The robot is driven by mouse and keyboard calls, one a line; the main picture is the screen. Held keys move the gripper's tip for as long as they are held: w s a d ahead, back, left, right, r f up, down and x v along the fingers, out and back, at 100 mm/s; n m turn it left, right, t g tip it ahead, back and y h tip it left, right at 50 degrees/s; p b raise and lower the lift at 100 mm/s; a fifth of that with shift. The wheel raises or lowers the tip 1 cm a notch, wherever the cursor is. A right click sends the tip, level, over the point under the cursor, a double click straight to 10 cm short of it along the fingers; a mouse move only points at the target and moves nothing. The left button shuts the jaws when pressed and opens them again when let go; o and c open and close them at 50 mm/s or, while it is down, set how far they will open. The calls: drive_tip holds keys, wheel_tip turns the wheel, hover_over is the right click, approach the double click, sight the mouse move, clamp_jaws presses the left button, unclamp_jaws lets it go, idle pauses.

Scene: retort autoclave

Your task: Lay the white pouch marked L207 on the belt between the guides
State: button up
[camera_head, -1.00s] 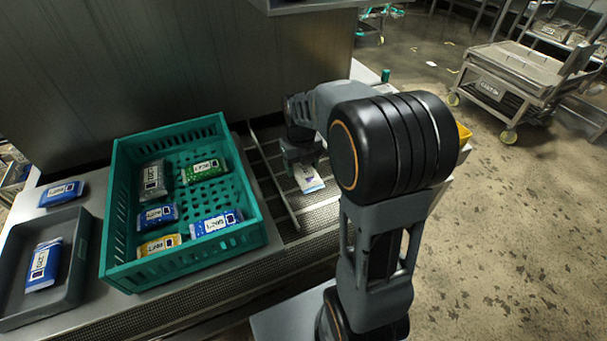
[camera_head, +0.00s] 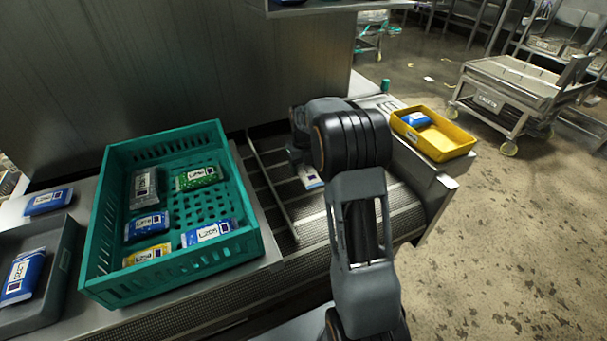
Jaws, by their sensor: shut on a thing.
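The white pouch (camera_head: 311,180) is in the middle of the view, low over or touching the belt (camera_head: 395,213); I cannot tell which. Its marking is too small to read here, and my arm hides part of it. My gripper (camera_head: 303,167) is shut on the pouch, its fingers mostly hidden behind my arm. A long metal guide rail (camera_head: 268,185) runs along the left of the pouch. The guide on the right is hidden by my arm.
A green crate (camera_head: 250,200) with several pouches stands to the left. A grey tray (camera_head: 62,262) with a blue pouch is at far left, another blue pouch (camera_head: 47,201) behind it. A yellow tray (camera_head: 456,150) holding a blue pouch sits right of the belt.

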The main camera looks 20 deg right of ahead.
sight(304, 173)
drive_tip(key=shift+w+d+f, duration=0.15)
drive_tip(key=shift+f, duration=1.65)
drive_tip(key=shift+f+b, duration=0.1)
drive_tip(key=shift+b, duration=0.2)
drive_tip(key=o, duration=1)
drive_tip(key=shift+c, duration=0.2)
